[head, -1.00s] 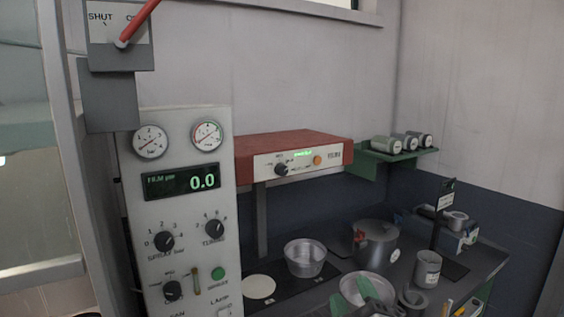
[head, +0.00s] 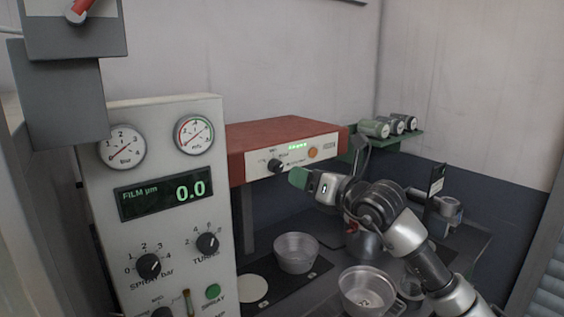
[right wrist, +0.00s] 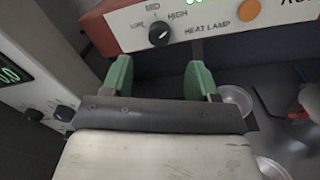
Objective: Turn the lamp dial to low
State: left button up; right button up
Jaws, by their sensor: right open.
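The lamp dial (head: 277,165) is a black knob on the white front of the red heat lamp (head: 290,132). In the right wrist view, the dial (right wrist: 159,33) sits among the labels LOW, MED and HIGH. I cannot surely tell which label its pointer faces. My right gripper (head: 299,178) is just right of and below the dial in the head view. In the right wrist view, its green fingers (right wrist: 159,75) are spread and empty, with the dial beyond and between them, apart from both. My left gripper is not in view.
A grey control panel (head: 158,230) with gauges and other black knobs stands left of the lamp. Below the lamp are a metal pan (head: 296,254) and a pale disc (head: 252,288). A green shelf (head: 405,140) with several cans is at the right.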

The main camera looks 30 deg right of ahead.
aim_at(279, 167)
jog(key=w+p, duration=0.1)
jog(key=w, duration=0.1)
jog(key=w+p, duration=0.1)
jog(key=w, duration=0.1)
jog(key=w+a+p, duration=0.1)
jog(key=w, duration=0.1)
jog(key=shift+w+r, duration=0.15)
jog(key=shift+w, duration=0.2)
jog(key=shift+w+a+f, duration=0.2)
jog(key=shift+w, duration=0.4)
jog(key=shift+c, duration=0.4)
